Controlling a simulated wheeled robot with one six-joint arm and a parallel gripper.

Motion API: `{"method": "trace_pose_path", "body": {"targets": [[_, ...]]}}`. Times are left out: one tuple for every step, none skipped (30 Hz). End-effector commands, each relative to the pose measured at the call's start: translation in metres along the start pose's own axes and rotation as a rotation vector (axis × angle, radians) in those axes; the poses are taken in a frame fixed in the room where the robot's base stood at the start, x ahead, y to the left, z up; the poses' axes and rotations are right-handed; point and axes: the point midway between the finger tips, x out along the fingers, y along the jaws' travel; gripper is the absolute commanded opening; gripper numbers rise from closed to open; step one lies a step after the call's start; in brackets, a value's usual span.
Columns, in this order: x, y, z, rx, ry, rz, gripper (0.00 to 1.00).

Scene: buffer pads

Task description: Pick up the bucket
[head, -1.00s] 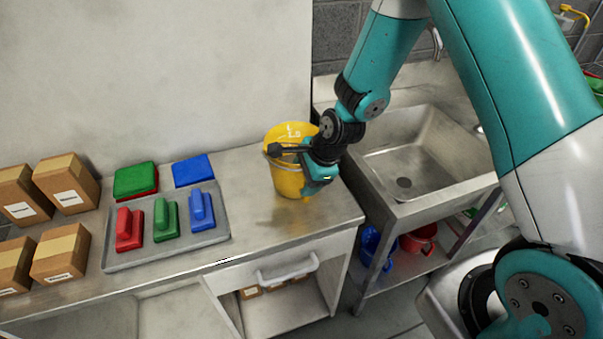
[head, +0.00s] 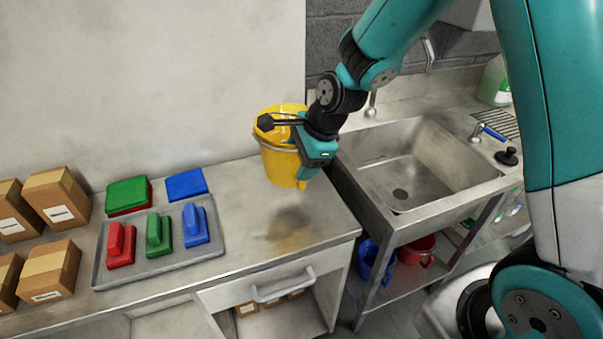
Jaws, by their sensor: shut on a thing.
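The yellow bucket (head: 279,162) is upright above the right end of the steel counter, with a dark blurred reflection below and in front of it. It looks lifted a little off the counter. My gripper (head: 300,150) is at the bucket's right side near the rim, shut on it. The fingertips are hidden behind the gripper body and the bucket wall. A blue bucket (head: 376,261) and a red bucket (head: 416,250) stand on the shelf under the sink.
A grey tray (head: 140,272) with red, green and blue handled pads lies left on the counter. Green and blue pads (head: 186,184) lie behind it. Cardboard boxes (head: 57,200) stand far left. A sink (head: 420,165) is at right, with a green-labelled bottle (head: 494,82) behind. The counter's front right is clear.

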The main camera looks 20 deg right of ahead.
Motion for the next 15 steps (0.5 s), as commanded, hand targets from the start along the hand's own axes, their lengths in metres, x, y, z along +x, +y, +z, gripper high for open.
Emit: {"method": "trace_pose_path", "body": {"targets": [[-0.007, -0.005, 0.003, -0.002, -0.002, -0.010, 0.05], [-0.011, -0.006, 0.004, -0.002, -0.002, -0.009, 0.05], [-0.017, -0.008, 0.006, -0.002, -0.002, -0.010, 0.05], [-0.020, -0.009, 0.007, -0.003, -0.002, -0.009, 0.05], [-0.024, -0.010, 0.008, -0.003, -0.002, -0.010, 0.05], [-0.029, -0.011, 0.009, -0.003, -0.002, -0.009, 0.05], [-0.033, -0.013, 0.011, -0.003, -0.002, -0.009, 0.05], [-0.036, -0.014, 0.012, -0.002, -0.002, -0.009, 0.05], [-0.041, -0.015, 0.013, -0.002, -0.003, -0.009, 0.05], [-0.045, -0.017, 0.014, -0.002, -0.003, -0.009, 0.05], [-0.048, -0.018, 0.015, -0.002, -0.002, -0.009, 0.05], [-0.052, -0.019, 0.017, -0.003, -0.002, -0.009, 0.05], [-0.056, -0.020, 0.018, -0.003, -0.002, -0.008, 0.05], [-0.059, -0.021, 0.019, -0.003, -0.002, -0.009, 0.05], [-0.063, -0.022, 0.020, -0.003, -0.002, -0.008, 0.05]]}}
